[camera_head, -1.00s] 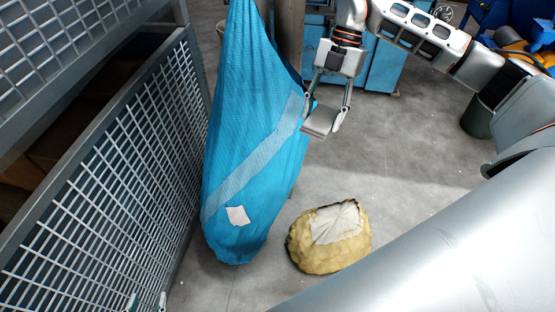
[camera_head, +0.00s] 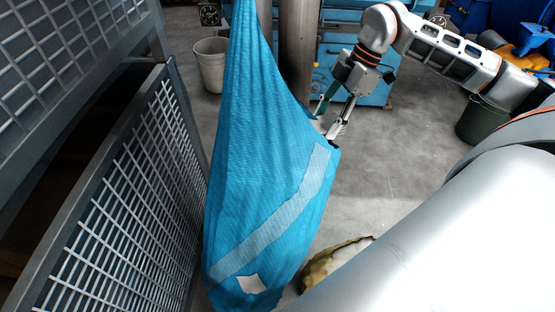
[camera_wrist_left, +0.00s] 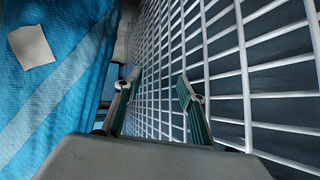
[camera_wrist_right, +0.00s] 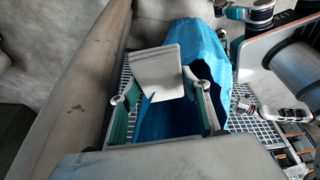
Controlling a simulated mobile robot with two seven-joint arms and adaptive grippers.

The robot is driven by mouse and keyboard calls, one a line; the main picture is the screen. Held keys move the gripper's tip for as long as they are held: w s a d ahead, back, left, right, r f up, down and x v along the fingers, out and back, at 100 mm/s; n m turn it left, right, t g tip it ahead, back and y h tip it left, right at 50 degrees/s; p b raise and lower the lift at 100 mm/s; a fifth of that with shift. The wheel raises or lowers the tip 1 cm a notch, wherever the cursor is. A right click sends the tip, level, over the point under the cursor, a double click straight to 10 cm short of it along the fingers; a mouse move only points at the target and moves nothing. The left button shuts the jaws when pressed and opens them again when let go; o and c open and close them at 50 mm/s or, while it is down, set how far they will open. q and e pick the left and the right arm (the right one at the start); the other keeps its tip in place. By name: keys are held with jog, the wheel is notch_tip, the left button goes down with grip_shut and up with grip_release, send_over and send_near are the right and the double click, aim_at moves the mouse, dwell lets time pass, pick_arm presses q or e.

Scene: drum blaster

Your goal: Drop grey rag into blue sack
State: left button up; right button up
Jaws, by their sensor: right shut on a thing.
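The blue sack (camera_head: 262,190) hangs tall in the middle of the head view, with a paler band and a whitish patch. My right gripper (camera_head: 325,124) is at the sack's upper right edge, its fingertips partly hidden by the cloth. In the right wrist view the grey rag (camera_wrist_right: 158,72) is a flat pale piece held between the fingers, over the blue sack (camera_wrist_right: 196,52) and its dark inside. My left gripper (camera_wrist_left: 155,92) is open and empty in the left wrist view, facing white mesh, with the sack to its left.
A metal mesh cage (camera_head: 125,190) stands close along the sack's left side. A tan bundle (camera_head: 325,262) lies on the floor at the lower right, partly covered by my arm. A pillar (camera_head: 298,45) and a pale bucket (camera_head: 211,62) stand behind.

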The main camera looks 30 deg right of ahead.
jog(key=w+a, duration=0.4)
jog(key=a, duration=1.1)
pick_arm(q)
jog(key=shift+w+d+f+b, duration=0.1)
jog(key=shift+d+f+b, duration=0.15)
jog(key=shift+b, duration=0.95)
pick_arm(e)
notch_tip(320, 180, down, 13)
jog(key=shift+a, duration=0.45)
pick_arm(q)
jog(key=shift+f, duration=0.1)
pick_arm(e)
jog(key=o, duration=0.7)
pick_arm(q)
jog(key=shift+s, duration=0.2)
pick_arm(e)
jog(key=shift+o, duration=0.5)
